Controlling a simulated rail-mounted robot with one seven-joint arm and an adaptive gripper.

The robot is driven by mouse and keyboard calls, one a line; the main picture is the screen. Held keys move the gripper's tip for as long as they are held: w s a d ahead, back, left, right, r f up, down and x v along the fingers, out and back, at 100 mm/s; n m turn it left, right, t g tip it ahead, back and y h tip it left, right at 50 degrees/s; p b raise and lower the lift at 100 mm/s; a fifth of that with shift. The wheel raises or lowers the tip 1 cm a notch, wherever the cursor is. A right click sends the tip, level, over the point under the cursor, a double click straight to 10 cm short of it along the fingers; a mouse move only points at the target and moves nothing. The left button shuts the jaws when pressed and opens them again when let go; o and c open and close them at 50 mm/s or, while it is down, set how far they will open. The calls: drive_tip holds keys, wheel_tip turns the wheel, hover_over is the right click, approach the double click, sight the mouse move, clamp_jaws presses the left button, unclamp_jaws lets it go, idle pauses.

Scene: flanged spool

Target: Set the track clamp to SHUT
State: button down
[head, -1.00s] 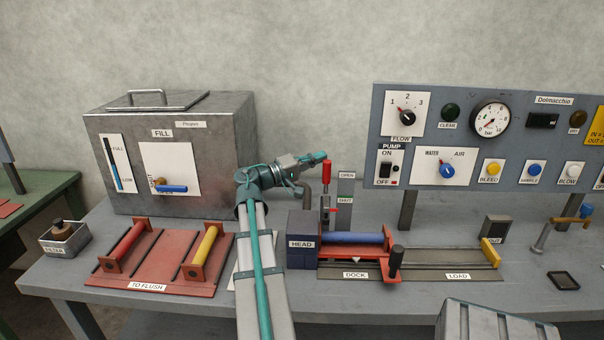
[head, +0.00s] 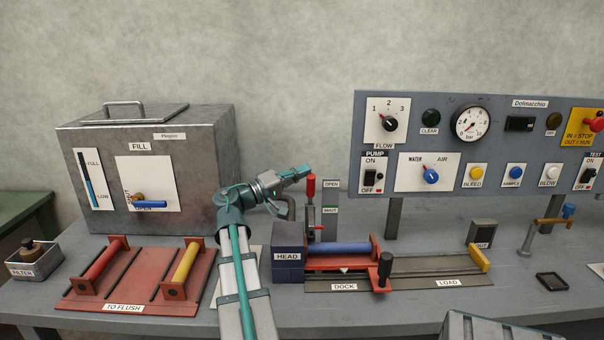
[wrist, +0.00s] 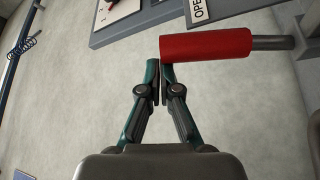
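The track clamp's red handle (head: 311,187) stands upright behind the dock, left of the post with the OPEN (head: 331,184) and SHUT (head: 330,210) labels. The handle's top is near the OPEN label's height. My gripper (head: 306,171) is at the handle's top, on its left side. In the wrist view the red handle (wrist: 208,44) lies just beyond the tips of my gripper (wrist: 160,70), not between them. The fingers are drawn together with nothing visible held. Whether the tips touch the handle is unclear.
A spool with a blue core (head: 338,248) lies on the dock track beside the HEAD block (head: 288,245). A black-knobbed crank (head: 384,268) stands in front. The control panel (head: 480,145) is to the right and the metal fill tank (head: 150,165) to the left.

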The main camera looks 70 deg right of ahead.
drive_tip(key=shift+s+a+f, duration=0.1)
drive_tip(key=shift+s+a, duration=0.05)
drive_tip(key=shift+s, duration=0.05)
drive_tip(key=w+d+r, duration=0.2)
drive_tip(key=w+d, duration=0.1)
drive_tip(key=v, duration=0.9)
drive_tip(key=shift+a+f+b, duration=0.25)
drive_tip(key=shift+f+b, duration=0.05)
drive_tip(key=shift+b, duration=0.05)
drive_tip(key=shift+w, duration=0.1)
